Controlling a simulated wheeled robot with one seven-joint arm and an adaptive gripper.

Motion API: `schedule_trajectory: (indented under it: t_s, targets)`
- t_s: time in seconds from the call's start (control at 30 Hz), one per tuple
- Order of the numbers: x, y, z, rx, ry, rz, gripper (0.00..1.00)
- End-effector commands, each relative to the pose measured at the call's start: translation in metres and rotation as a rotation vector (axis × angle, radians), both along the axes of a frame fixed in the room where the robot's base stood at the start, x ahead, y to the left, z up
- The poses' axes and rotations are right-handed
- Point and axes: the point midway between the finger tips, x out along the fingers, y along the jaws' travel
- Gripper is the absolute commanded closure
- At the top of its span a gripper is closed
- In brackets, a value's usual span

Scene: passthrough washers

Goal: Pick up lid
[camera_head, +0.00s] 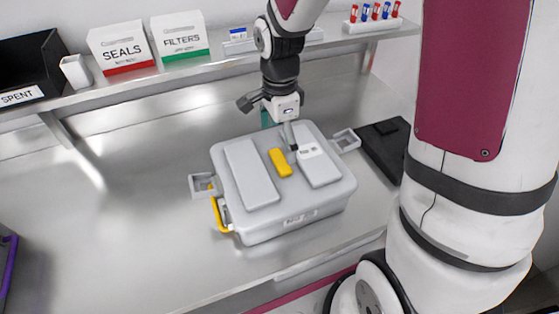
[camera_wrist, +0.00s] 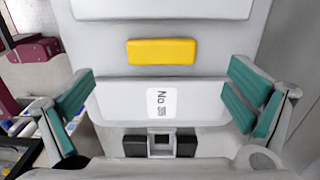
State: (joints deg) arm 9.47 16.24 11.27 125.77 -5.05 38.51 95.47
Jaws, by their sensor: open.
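The lid (camera_head: 275,197) is the light grey top of a grey box (camera_head: 296,225) on the steel bench. It has two raised pale panels and a yellow handle (camera_head: 280,162) between them. In the wrist view the yellow handle (camera_wrist: 162,51) lies across the upper middle, beyond the fingertips. My gripper (camera_head: 270,110) is above the far edge of the lid. In the wrist view its teal-padded fingers (camera_wrist: 159,98) are spread wide with nothing between them, over the panel with a white label (camera_wrist: 162,102). Whether a finger touches the lid cannot be told.
A yellow latch (camera_head: 219,214) is on the box's left side, near a small grey tray (camera_head: 203,185). Another small tray (camera_head: 346,140) and a dark flat case (camera_head: 386,147) are at right. The shelf behind holds SEALS (camera_head: 121,46) and FILTERS (camera_head: 180,34) bins.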

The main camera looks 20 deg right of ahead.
Motion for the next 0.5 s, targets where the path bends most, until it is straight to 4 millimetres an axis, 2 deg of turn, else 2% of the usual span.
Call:
schedule_trajectory:
  t_s: [0.1,0.37,0.5]
  targets:
    - [0.0,0.0,-0.016,0.0,0.002,0.0,0.02]
    - [0.001,0.001,-0.031,0.0,0.001,0.001,0.02]
    - [0.002,0.003,-0.048,0.001,0.003,0.001,0.02]
